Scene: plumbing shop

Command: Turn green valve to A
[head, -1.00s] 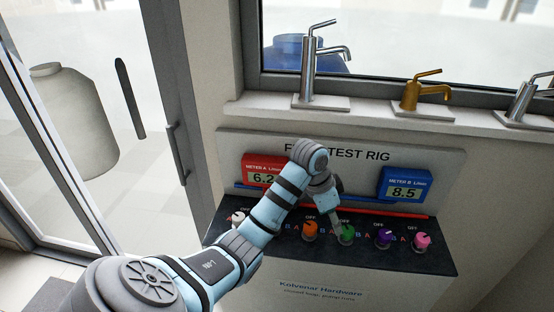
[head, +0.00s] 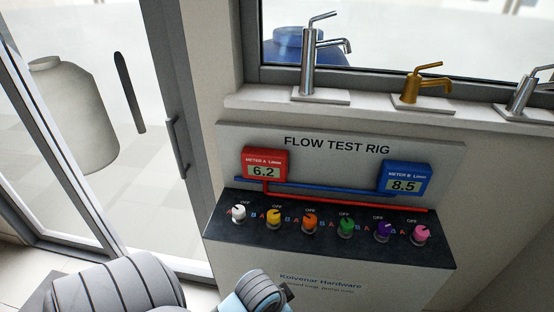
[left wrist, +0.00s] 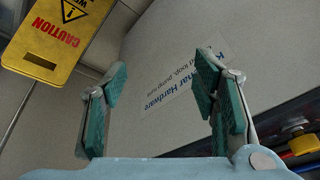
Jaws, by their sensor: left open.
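The green valve (head: 346,227) is a round knob on the dark sloping top of the flow test rig, in the row of coloured knobs. OFF is printed above it, with coloured letters at its sides. Its pointer is too small to read surely. My left gripper (left wrist: 160,100) is open and empty in the left wrist view, its teal pads apart, facing the rig's pale front with the Kolvenar Hardware label (left wrist: 185,85). In the head view only parts of my arm show at the bottom, below the knobs and clear of them. My right gripper is not in view.
An orange knob (head: 310,223) and a purple knob (head: 383,232) flank the green one closely. Red meter A (head: 264,165) reads 6.2; blue meter B (head: 405,180) reads 8.5. Taps stand on the sill above. A yellow caution sign (left wrist: 62,35) shows in the left wrist view.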

